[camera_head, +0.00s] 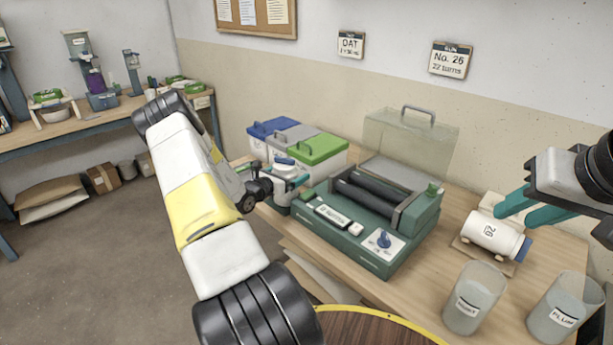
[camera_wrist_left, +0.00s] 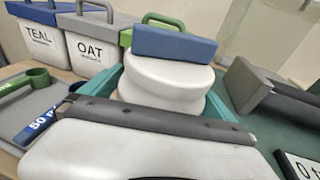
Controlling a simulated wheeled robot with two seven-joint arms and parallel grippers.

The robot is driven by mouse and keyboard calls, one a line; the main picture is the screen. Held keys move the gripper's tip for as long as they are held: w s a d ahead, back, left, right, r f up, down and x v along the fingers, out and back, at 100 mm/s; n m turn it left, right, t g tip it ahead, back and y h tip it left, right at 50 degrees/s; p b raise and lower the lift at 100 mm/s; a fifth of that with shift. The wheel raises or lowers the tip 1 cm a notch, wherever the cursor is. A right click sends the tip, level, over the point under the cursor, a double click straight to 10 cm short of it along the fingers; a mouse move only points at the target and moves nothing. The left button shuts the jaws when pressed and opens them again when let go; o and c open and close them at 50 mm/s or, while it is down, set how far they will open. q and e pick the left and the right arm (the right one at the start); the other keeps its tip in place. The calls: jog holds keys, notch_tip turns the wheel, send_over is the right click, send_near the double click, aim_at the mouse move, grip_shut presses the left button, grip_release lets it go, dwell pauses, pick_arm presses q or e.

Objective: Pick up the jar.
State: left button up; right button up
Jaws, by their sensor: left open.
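A white jar with a blue top (camera_head: 286,166) stands at the left end of the green roller machine. In the left wrist view this white jar (camera_wrist_left: 165,85) is close up, between the teal fingers of my left gripper (camera_wrist_left: 172,95). That gripper is open around it; whether a finger touches it I cannot tell. In the head view my left gripper (camera_head: 284,188) is partly hidden by my arm. A second white jar with a blue cap, marked 26 (camera_head: 495,235), lies on its side at the right. My right gripper (camera_head: 530,206) has its teal fingers apart just above and beside it.
The green machine (camera_head: 360,215) with black rollers and a raised clear cover fills the table's middle. Buckets with blue, grey and green lids (camera_head: 318,147) stand behind the left jar. Two clear beakers (camera_head: 474,300) (camera_head: 562,308) stand front right. A round wooden top (camera_head: 370,328) is in front.

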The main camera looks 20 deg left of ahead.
pick_arm(q)
jog(key=c, duration=1.6)
jog(key=shift+w+r, duration=0.1)
jog(key=shift+c, duration=1.1)
jog(key=shift+r, duration=1.9)
jog(key=s+d+f+v, duration=0.1)
jog(key=d+v, duration=0.2)
jog(key=v, duration=1.2)
jog(key=shift+s+d+r, duration=0.1)
jog(key=shift+s+r, duration=0.05)
jog(key=shift+r, duration=1.35)
jog(key=shift+s+d+r, duration=0.1)
jog(key=shift+r, duration=1.4)
